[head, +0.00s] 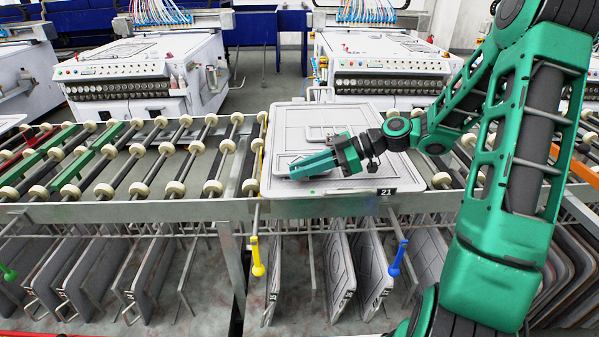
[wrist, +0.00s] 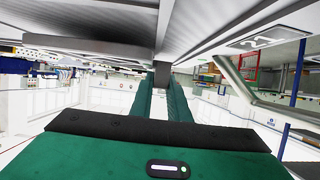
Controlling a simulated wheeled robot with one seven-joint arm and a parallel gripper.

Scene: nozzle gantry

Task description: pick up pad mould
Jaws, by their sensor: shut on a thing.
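The pad mould (head: 400,180) is a large, flat, light-grey panel with raised ribs and a black "21" label at its front right corner. It lies on the roller conveyor in the middle of the head view. My gripper (head: 293,172) is low over the mould's left half, with its fingers pointing left. In the wrist view, the mould's grey surface (wrist: 90,22) fills the top, and my fingers (wrist: 165,78) close on a grey raised part of it. The exact contact is small and partly hidden by the fingers.
Rollers with cream wheels (head: 135,160) run left of the mould. White machines (head: 385,65) stand behind the conveyor. More panels (head: 340,270) hang upright in a rack below. A yellow handle (head: 258,262) and a blue handle (head: 397,262) hang at the front rail.

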